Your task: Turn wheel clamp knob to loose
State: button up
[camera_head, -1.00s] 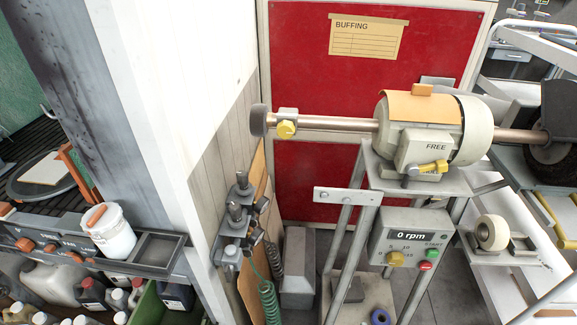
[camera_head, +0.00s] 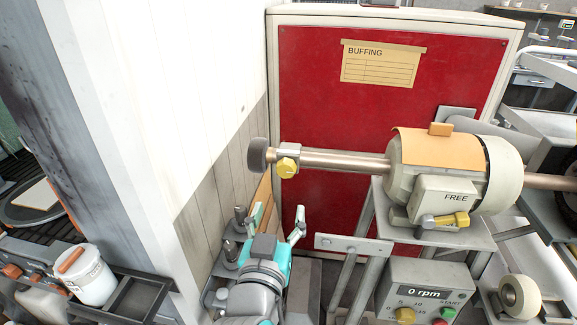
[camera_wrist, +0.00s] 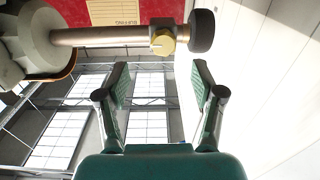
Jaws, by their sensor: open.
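The yellow clamp knob (camera_head: 287,167) sits on a small grey collar block near the left end of the buffer's shaft (camera_head: 345,161). A dark grey wheel (camera_head: 259,155) is at the shaft's left tip. My gripper (camera_head: 276,222) is open and empty, below the knob in the head view, with its fingers pointing up. In the wrist view, the knob (camera_wrist: 163,42) is above and beyond the two spread fingers (camera_wrist: 160,85), apart from them. The wheel (camera_wrist: 202,31) shows just right of the knob there.
The motor (camera_head: 440,170) reads FREE and has a yellow lever (camera_head: 445,220). A control box (camera_head: 425,290) reads 0 rpm. A plate bracket (camera_head: 353,244) juts out right of my gripper. A grey pillar and wall stand left; a red panel (camera_head: 330,100) stands behind.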

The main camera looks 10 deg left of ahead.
aim_at(285, 170)
jog(key=shift+m, duration=0.3)
jog(key=w, duration=0.3)
jog(key=w+r, duration=0.1)
jog(key=w, duration=0.3)
jog(key=w+r, duration=0.1)
jog(key=w, duration=0.3)
jog(key=shift+a, duration=0.25)
jog(key=c, duration=1.1)
